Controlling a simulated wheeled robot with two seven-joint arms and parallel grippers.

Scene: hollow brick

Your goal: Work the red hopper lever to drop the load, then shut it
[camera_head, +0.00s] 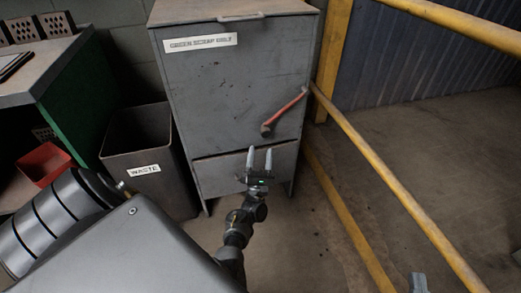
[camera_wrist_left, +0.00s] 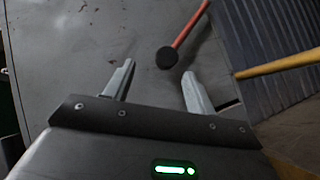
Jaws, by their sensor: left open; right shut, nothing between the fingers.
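The grey hopper (camera_head: 225,90) stands at the centre of the head view with a white label near its top. Its red lever (camera_head: 287,111) slants from a pivot at the right edge down-left to a dark knob (camera_head: 266,130). My left gripper (camera_head: 260,152) is open and empty, below the knob in the head view. In the left wrist view the knob (camera_wrist_left: 167,57) appears just beyond and between the open fingertips (camera_wrist_left: 158,72), with no visible contact. A lower panel (camera_head: 225,173) spans the hopper's front. My right gripper (camera_head: 418,284) barely shows at the bottom edge, shut and empty.
A waste bin (camera_head: 150,185) stands left of the hopper, beside a bench (camera_head: 45,75) with hollow bricks and a red tray (camera_head: 43,163). Yellow rails (camera_head: 390,180) run along the right of the hopper. Open floor (camera_head: 450,150) lies beyond them.

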